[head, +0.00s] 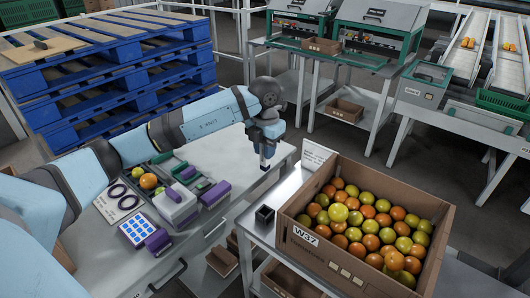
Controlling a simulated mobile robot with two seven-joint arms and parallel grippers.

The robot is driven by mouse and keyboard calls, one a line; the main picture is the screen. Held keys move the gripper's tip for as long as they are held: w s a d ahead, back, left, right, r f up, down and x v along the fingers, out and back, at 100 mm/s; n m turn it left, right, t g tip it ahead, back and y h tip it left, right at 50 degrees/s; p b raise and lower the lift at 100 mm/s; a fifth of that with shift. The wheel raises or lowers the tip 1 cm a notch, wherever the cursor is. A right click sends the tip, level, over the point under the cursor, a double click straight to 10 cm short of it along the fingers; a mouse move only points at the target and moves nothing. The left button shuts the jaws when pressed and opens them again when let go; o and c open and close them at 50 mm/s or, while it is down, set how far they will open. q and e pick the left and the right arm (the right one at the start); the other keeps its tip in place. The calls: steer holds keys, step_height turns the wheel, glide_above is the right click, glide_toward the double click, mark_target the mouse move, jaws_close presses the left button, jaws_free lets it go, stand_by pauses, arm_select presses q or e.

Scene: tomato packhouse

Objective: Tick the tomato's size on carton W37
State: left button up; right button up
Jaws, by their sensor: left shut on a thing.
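Carton W37 (297,240) is an open brown box full of red, orange and green tomatoes on a grey stand at right. Its front side carries a white W37 label and small pale printed marks (340,270), too small to read. An orange tomato (148,181) sits on the left bench beside dark sizing rings (118,191). My left gripper (266,160) points down above the bench's right end, left of the carton and apart from it. It is shut on a small dark thing (265,167), mostly hidden by the fingers. My right gripper is out of view.
A small black holder (264,214) stands left of the carton, and a white card (316,155) stands behind it. The bench (100,262) holds a purple-and-white device (176,203) and a blue-buttoned pad (137,230). Blue pallets (120,75) and sorting tables stand behind.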

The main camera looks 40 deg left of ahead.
arm_select(q)
steer(key=shift+r+p, duration=1.1)
steer(key=shift+r, duration=0.8)
